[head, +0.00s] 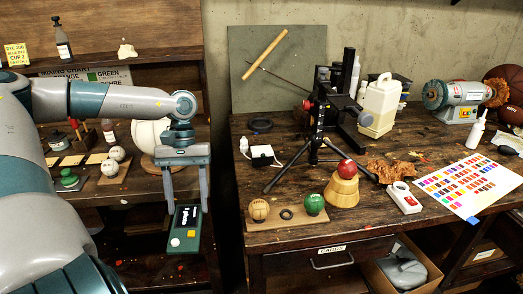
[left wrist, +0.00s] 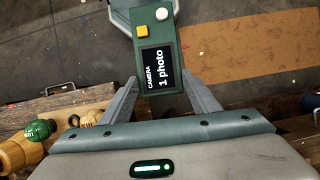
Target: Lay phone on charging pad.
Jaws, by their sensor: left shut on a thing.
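My left gripper (head: 186,203) is shut on a green handheld device with a dark screen, which I take as the phone (head: 184,226). It hangs over the gap in front of the left bench, clear of both benches. In the left wrist view, the phone (left wrist: 158,68) shows a screen reading "CAMERA 1 photo", with a yellow and a white button. A small black-and-white square item (head: 262,156) lies on the right bench and may be the charging pad; I cannot tell for sure. My right gripper is out of view.
The right bench holds a black tripod (head: 315,130), a wooden ball board (head: 285,214), a red ball on a wooden stand (head: 343,190), a white-and-red device (head: 404,198) and a colour chart (head: 464,185). A white jug (head: 380,106) stands behind. Bare wood shows near the square item.

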